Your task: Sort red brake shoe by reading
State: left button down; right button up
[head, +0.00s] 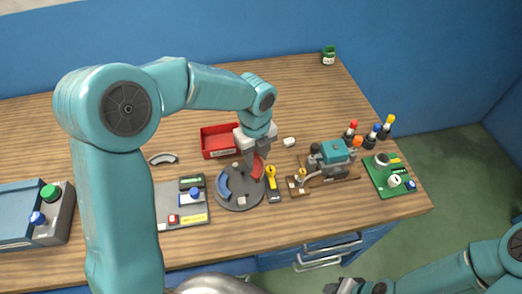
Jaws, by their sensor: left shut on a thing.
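My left gripper (257,157) is shut on the red brake shoe (258,168), above or at the right side of a round grey plate (240,202). I cannot tell if the shoe touches the plate. A blue curved shoe (222,186) lies on the plate's left side. A grey curved shoe (163,158) lies on the table at the left. A grey board (170,199) with a dark display (191,182) stands left of the plate; its reading is too small to tell. A red bin (213,152) stands behind the plate. My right gripper (357,287) shows at the bottom edge, away from the table, its jaws unclear.
A yellow-and-black tool (272,185) lies right of the plate. A teal device (335,152) on a wooden base, several coloured bottles (375,131) and a green board (388,178) fill the right side. A blue-grey box (30,213) stands far left. The back of the table is mostly clear.

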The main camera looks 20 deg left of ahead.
pick_arm(q)
jog(key=shift+s+a+f, duration=0.1)
jog(key=shift+a+f, duration=0.2)
jog(key=shift+a, duration=0.1)
jog(key=shift+s+a+f, duration=0.1)
jog(key=shift+a+f, duration=0.15)
jog(key=shift+a, duration=0.2)
jog(key=shift+d+f+b, duration=0.1)
jog(key=shift+f+b, duration=0.7)
notch_tip(320, 180, down, 3)
jog(key=shift+r+b, duration=0.1)
jog(key=shift+b, duration=1.15)
jog(key=shift+f+b, duration=0.55)
jog(key=shift+f, duration=0.4)
jog(key=shift+f, duration=0.4)
